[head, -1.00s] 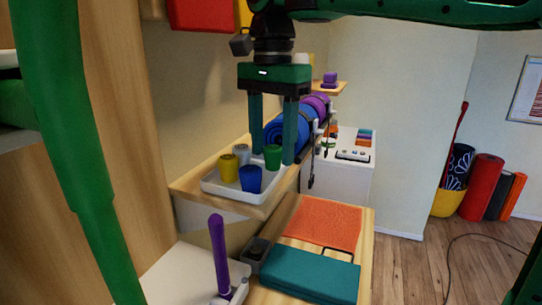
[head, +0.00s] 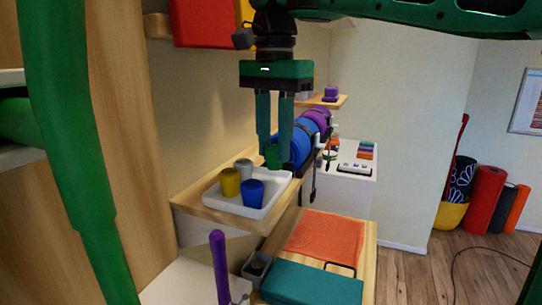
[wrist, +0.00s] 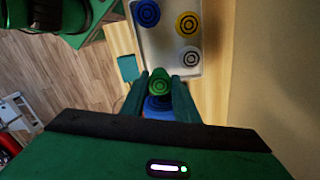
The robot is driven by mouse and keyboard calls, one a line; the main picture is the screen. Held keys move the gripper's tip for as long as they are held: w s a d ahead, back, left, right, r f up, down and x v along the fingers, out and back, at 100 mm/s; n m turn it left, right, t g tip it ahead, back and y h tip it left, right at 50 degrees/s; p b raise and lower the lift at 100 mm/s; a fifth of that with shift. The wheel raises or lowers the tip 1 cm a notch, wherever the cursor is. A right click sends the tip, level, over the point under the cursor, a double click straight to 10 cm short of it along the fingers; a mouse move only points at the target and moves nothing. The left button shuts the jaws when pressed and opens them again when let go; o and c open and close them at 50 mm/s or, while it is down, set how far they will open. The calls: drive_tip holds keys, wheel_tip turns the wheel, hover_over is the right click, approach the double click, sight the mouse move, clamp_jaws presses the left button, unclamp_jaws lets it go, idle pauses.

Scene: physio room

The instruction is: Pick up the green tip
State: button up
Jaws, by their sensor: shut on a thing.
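The green tip (head: 272,157) is between the fingertips of my gripper (head: 273,160), which is shut on it. The yellow tip (head: 230,182), the grey tip (head: 243,168) and the blue tip (head: 252,193) stand in the tray.
The tray sits on a wooden shelf (head: 195,211). Blue and purple rolls (head: 302,143) lie close behind my gripper. Below are an orange towel (head: 325,240) and a teal block (head: 312,284). A purple upright handle (head: 219,265) stands in front.

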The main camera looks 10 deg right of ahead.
drive_tip(key=s+a+r, duration=0.5)
drive_tip(key=s+r, duration=0.3)
drive_tip(key=s, duration=0.2)
drive_tip(key=shift+s, duration=0.3)
drive_tip(key=shift+o, duration=1.1)
drive_tip(key=c, duration=0.3)
drive_tip(key=shift+s, duration=0.1)
